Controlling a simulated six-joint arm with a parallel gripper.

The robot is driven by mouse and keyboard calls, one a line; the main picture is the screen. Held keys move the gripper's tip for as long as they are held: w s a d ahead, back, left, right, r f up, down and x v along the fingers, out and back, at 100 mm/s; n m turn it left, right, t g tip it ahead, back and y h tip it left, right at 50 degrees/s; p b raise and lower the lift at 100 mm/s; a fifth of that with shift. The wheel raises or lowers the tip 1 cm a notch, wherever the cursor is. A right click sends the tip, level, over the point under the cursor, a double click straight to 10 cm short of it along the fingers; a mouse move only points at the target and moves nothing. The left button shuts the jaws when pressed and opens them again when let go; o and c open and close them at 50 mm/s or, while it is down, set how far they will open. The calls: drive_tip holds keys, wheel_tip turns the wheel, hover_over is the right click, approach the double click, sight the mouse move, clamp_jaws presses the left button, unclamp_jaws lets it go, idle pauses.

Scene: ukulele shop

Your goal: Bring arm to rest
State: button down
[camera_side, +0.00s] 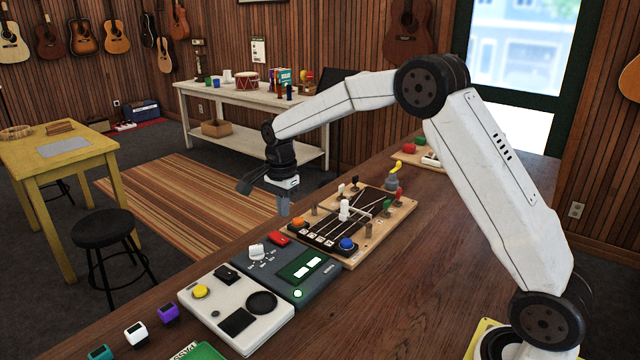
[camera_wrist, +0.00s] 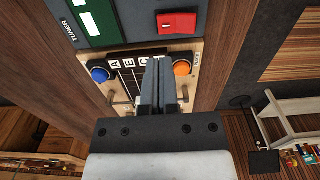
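My gripper (camera_side: 284,208) hangs in the air with its fingers pointing down, by the left side of the wooden string board. In the wrist view my gripper (camera_wrist: 158,62) shows its two fingers close together with nothing visible between them. My arm reaches from its base at the lower right, up over the bench and down to the gripper. The string board (camera_side: 375,241) carries an orange button (camera_side: 299,222), a blue button (camera_side: 347,244) and a white lever (camera_side: 345,208). The wrist view also shows the orange button (camera_wrist: 182,68) and blue button (camera_wrist: 99,75).
A dark tuner box (camera_side: 318,293) with a red switch (camera_side: 278,238) and a light grey pedal box (camera_side: 268,333) stand on the bench (camera_side: 420,290). Small purple (camera_side: 168,312), white and green blocks lie near its front edge. Bare wood lies right of the boxes.

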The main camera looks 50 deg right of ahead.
drive_tip(key=s+a+n, duration=0.1)
drive_tip(key=s+n, duration=0.2)
drive_tip(key=s+a+f+n+t, duration=0.1)
drive_tip(key=s+n, duration=0.1)
drive_tip(key=s, duration=0.2)
drive_tip(key=s+a+n, duration=0.1)
drive_tip(key=s+n, duration=0.2)
drive_tip(key=shift+s+a+f+n, duration=0.15)
drive_tip(key=shift+a+f+n, duration=0.1)
drive_tip(key=shift+f+n, duration=0.1)
drive_tip(key=s+f+n, duration=0.1)
drive_tip(key=s+n, duration=0.2)
drive_tip(key=s, duration=0.1)
drive_tip(key=s+a+f+n+t, duration=0.1)
drive_tip(key=s+n, duration=0.2)
drive_tip(key=s, duration=0.2)
drive_tip(key=s+a+f+n, duration=0.1)
drive_tip(key=s+n, duration=0.2)
drive_tip(key=s, duration=0.2)
drive_tip(key=shift+a+f+t, duration=0.2)
drive_tip(key=shift+f+t, duration=0.05)
drive_tip(key=shift+t, duration=0.05)
